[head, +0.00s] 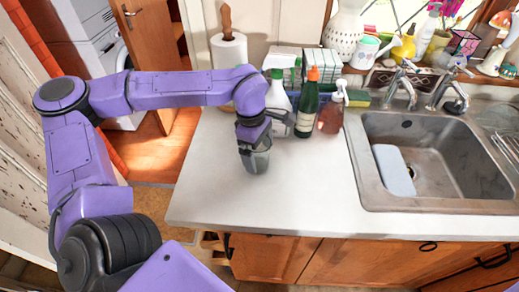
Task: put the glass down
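A greyish, see-through glass (257,160) is at the end of my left arm, over the left part of the pale countertop (300,190). My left gripper (255,143) is around the upper part of the glass and appears shut on it. The glass is close to the counter surface; I cannot tell whether its base touches. The gripper hides the rim of the glass. My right gripper does not show in the head view.
Behind the glass stand a white spray bottle (280,98), a green bottle (307,108) and a reddish soap bottle (331,115). A paper towel roll (229,52) stands behind the arm. The sink (455,165) is at right. The counter's front middle is clear.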

